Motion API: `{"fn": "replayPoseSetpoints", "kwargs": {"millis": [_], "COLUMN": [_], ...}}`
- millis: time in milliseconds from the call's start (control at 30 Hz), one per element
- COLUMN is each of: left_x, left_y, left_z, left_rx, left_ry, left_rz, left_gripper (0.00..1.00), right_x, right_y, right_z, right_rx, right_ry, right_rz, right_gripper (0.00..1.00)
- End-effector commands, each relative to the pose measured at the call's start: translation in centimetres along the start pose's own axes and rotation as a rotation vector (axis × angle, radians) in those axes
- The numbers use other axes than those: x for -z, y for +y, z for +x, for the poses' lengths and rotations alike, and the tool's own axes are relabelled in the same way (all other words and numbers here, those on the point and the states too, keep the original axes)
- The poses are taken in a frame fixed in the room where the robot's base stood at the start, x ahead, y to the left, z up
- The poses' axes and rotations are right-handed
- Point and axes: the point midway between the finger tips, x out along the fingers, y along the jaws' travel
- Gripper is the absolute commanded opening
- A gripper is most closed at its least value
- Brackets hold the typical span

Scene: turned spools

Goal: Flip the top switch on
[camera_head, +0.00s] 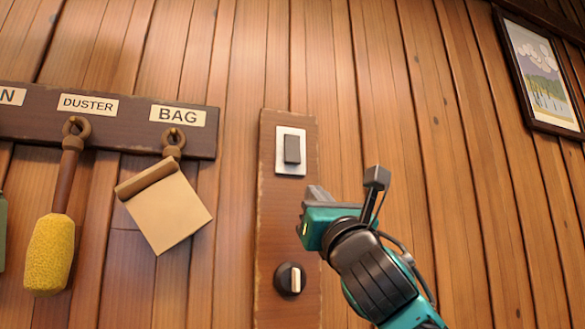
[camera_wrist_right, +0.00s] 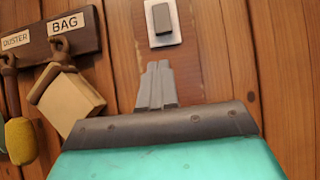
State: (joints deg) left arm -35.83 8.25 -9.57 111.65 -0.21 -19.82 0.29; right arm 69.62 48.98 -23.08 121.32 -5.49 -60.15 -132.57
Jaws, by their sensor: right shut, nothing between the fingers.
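The top switch (camera_head: 291,150) is a dark grey rocker on a white plate, set high on a brown wooden panel (camera_head: 270,225) on the wall. It also shows at the top of the right wrist view (camera_wrist_right: 162,17). My right gripper (camera_head: 314,192) is shut and empty, below and slightly right of the switch in the head view. In the wrist view its fingertips point up toward the switch plate, with a gap visible between them in the picture. Which way the rocker is tipped is hard to tell. My left gripper is in neither view.
A black rotary knob (camera_head: 290,279) with a pale handle sits lower on the same panel. To the left, a labelled hook rail (camera_head: 140,135) holds a yellow duster (camera_head: 48,255) and a tan bag (camera_head: 167,212). A framed picture (camera_head: 541,75) hangs at upper right.

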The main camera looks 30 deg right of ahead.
Motion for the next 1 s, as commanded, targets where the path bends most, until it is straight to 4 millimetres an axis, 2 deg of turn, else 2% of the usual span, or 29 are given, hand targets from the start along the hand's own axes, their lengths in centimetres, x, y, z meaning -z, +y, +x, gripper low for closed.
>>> {"fn": "replayPoseSetpoints", "kwargs": {"millis": [167, 267, 700, 833, 1000], "left_x": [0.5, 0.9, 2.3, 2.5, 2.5], "left_y": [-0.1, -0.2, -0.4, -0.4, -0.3], "left_z": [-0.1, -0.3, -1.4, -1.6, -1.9], "left_rx": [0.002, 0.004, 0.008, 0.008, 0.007], "left_ry": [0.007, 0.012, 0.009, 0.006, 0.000], "left_rz": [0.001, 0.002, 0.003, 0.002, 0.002], "left_gripper": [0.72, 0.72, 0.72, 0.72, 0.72], "right_x": [-0.1, -0.1, -0.1, -0.1, -0.1], "right_y": [0.0, 0.0, 0.0, 0.0, 0.0], "right_z": [1.2, 2.7, 11.0, 12.7, 13.8], "right_rx": [0.001, 0.001, 0.000, 0.001, 0.001], "right_ry": [0.001, 0.002, 0.002, 0.002, 0.001], "right_rz": [0.003, 0.004, 0.005, 0.004, 0.002], "right_gripper": [0.00, 0.00, 0.00, 0.00, 0.00]}}
